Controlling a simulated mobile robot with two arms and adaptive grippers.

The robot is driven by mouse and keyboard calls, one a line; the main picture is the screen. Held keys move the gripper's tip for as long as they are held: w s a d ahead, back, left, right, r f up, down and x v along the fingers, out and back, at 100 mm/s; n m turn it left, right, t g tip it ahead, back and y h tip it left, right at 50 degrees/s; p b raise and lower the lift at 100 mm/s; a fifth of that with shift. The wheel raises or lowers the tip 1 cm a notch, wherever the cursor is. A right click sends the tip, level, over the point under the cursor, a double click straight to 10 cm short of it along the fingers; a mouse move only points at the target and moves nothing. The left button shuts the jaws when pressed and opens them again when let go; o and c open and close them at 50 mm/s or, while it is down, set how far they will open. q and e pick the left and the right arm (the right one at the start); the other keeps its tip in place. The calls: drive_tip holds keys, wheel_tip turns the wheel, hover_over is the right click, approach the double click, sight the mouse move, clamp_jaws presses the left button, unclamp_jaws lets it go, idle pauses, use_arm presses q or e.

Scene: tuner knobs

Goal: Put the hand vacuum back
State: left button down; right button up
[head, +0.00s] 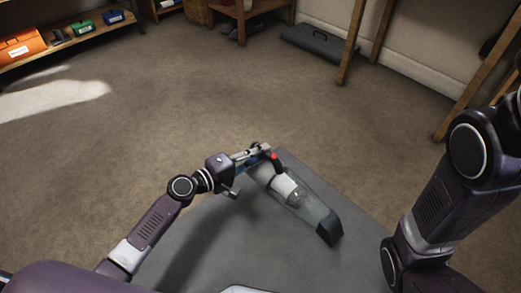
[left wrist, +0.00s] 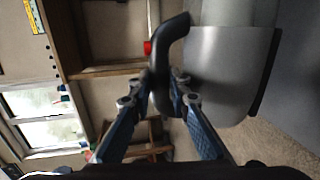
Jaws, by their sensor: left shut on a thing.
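The hand vacuum (head: 303,202) has a clear body, a white inner part, a dark nozzle at its lower right end and a red spot near its handle. My left gripper (head: 266,152) is shut on its handle in the head view. In the left wrist view, the blue fingers of my left gripper (left wrist: 158,97) are on either side of the curved black handle of the hand vacuum (left wrist: 215,75). The vacuum hangs tilted, nozzle toward the lower right. My right arm shows at the right edge, but its gripper is out of view.
A wooden shelf (head: 84,38) with an orange toolbox (head: 20,46) and blue and green boxes stands at the upper left. A dark flat case (head: 318,44) lies by the wall. Wooden legs (head: 351,42) stand at the upper right. The carpet (head: 190,105) between is clear.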

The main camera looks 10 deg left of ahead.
sight(260, 169)
use_arm(q)
drive_tip(key=shift+w+f+b, duration=0.15)
drive_tip(key=shift+f+b, duration=2.35)
drive_tip(key=shift+f, duration=1.15)
drive_tip(key=shift+f, duration=0.15)
drive_tip(key=c, duration=1.8)
unclamp_jaws()
drive_tip(key=shift+f, duration=0.15)
